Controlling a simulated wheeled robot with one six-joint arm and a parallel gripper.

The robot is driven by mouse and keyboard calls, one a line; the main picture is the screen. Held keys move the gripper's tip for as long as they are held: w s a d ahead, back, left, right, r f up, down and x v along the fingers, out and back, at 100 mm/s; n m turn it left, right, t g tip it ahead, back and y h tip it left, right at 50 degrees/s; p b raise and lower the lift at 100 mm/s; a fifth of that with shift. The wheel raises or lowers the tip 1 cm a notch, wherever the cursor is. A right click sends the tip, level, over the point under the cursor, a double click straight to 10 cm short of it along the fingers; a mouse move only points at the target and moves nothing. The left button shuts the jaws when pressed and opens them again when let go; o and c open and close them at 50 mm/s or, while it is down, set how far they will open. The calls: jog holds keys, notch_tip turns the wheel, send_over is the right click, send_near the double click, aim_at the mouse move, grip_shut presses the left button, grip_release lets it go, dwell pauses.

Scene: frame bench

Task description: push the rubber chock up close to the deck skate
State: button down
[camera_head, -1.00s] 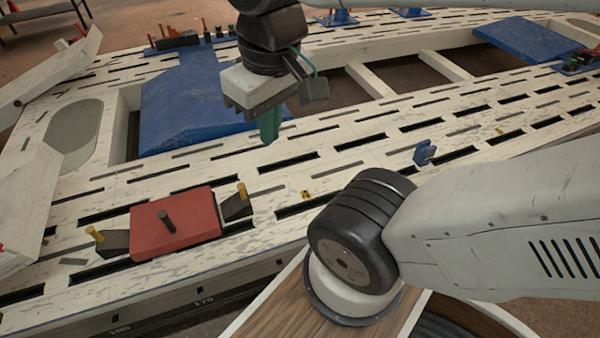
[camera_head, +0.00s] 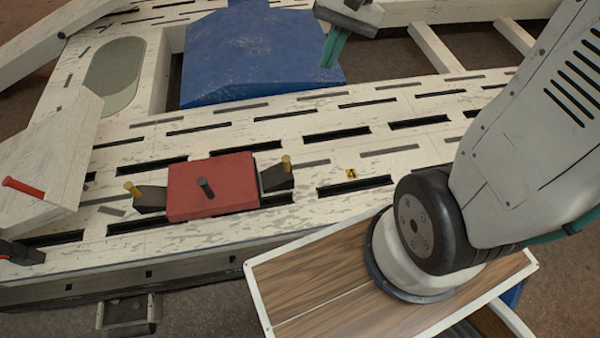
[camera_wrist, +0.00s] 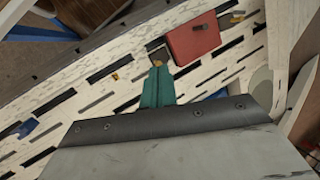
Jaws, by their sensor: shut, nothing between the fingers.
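The deck skate appears to be the red block (camera_head: 225,187) with a dark peg on top, lying on the slotted white frame; it also shows in the wrist view (camera_wrist: 193,40). A black wedge with a yellow peg, apparently the rubber chock (camera_head: 275,178), stands close against its right side. A similar black wedge (camera_head: 150,198) stands by its left side. I cannot tell whether either touches the block. My gripper (camera_head: 331,55), with green fingers, is shut and empty above the frame, beyond and right of the block. In the wrist view its fingers (camera_wrist: 158,85) appear below the near wedge.
A blue panel (camera_head: 250,55) lies behind the block, near my gripper. A white angled piece (camera_head: 50,150) with a red pin stands at left. A small yellow tag (camera_head: 351,173) lies right of the block. The slotted surface between is mostly clear.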

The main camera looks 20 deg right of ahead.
aim_at(279, 177)
jog(key=w+d+f+m+y, duration=0.1)
jog(key=w+d+f+m, duration=0.2)
jog(key=f, duration=0.7)
jog(key=w+d+f+m+t+y, duration=0.15)
jog(key=w+f+m, duration=0.35)
jog(key=f, duration=0.6)
jog(key=w+d+f+m+y, duration=0.25)
jog(key=w+f, duration=0.25)
jog(key=f, duration=0.5)
jog(key=s+d+f+m+t, duration=0.1)
jog(key=s+f+m, duration=0.15)
jog(key=f, duration=0.75)
jog(key=s+d+f+m, duration=0.1)
jog(key=s+f+m, duration=0.15)
jog(key=f, duration=0.85)
jog(key=shift+h, duration=0.3)
jog(key=x, duration=0.9)
jog(key=shift+w+r, duration=0.15)
jog(key=shift+w, duration=0.25)
jog(key=a, duration=0.3)
jog(key=shift+w+a, duration=0.1)
jog(key=shift+w, duration=0.3)
jog(key=shift+a, duration=0.45)
jog(key=shift+w+a, duration=0.2)
jog(key=shift+a, duration=0.7)
